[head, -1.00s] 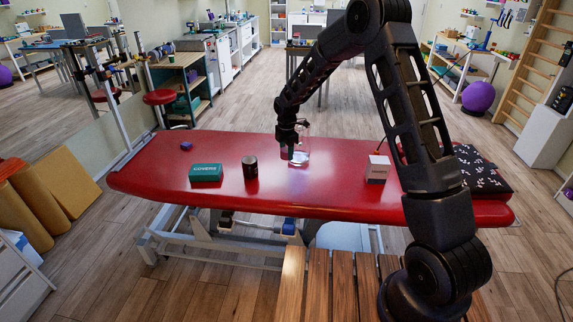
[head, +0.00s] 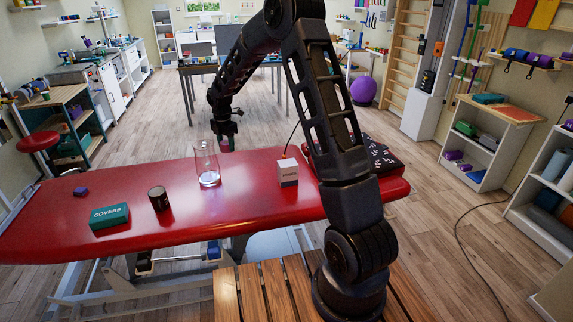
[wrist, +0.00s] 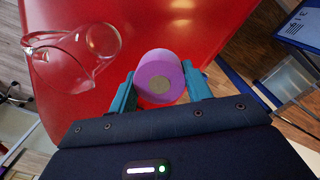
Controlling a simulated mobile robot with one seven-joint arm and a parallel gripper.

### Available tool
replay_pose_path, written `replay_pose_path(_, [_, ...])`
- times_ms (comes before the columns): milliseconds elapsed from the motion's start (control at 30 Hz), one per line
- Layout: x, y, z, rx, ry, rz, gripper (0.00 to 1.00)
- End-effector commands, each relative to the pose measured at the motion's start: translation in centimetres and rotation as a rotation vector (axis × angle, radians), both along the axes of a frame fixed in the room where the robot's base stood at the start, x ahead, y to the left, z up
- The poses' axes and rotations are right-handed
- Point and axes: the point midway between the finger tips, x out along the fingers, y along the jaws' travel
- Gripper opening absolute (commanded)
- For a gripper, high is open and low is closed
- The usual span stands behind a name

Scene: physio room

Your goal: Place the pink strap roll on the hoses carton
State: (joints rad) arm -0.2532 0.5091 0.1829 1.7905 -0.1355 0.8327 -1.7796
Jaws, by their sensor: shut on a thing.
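The pink strap roll (wrist: 160,78) is held between the two teal fingers of my gripper (wrist: 158,88), with its round end facing the wrist camera. In the head view the roll (head: 226,145) shows small below my gripper (head: 225,143), above the far edge of the red couch, just right of the glass jug. The hoses carton (head: 288,172), a white box with a grey printed lower part, stands upright on the couch, right of and nearer than my gripper. Its print is too small to read surely. Its top is bare.
The glass jug (head: 206,166) stands close left of my gripper; it also shows in the wrist view (wrist: 75,62). A dark can (head: 158,199), a green COVERS box (head: 109,216) and a small purple block (head: 80,191) are farther left on the red couch (head: 235,205). A patterned dark cushion (head: 368,156) lies right.

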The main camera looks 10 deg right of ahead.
Motion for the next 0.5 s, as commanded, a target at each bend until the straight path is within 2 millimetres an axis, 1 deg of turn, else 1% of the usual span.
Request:
replay_pose_path(33, [0.7, -2.0, 0.6, -0.001, -0.003, -0.003, 0.27])
replay_pose_path(167, [1.9, -6.7, 1.9, -0.005, -0.012, 0.009, 0.27])
replay_pose_path(200, [2.2, -8.1, 2.3, -0.007, -0.014, 0.014, 0.27])
replay_pose_path(267, [2.5, -10.3, 2.9, -0.010, -0.015, 0.020, 0.27])
replay_pose_path(300, [2.7, -11.8, 3.3, -0.012, -0.018, 0.023, 0.27])
replay_pose_path(367, [3.0, -13.9, 4.0, -0.015, -0.020, 0.030, 0.27])
replay_pose_path(400, [3.1, -15.4, 4.3, -0.017, -0.022, 0.033, 0.27])
replay_pose_path(500, [3.3, -18.8, 5.3, -0.023, -0.027, 0.043, 0.27])
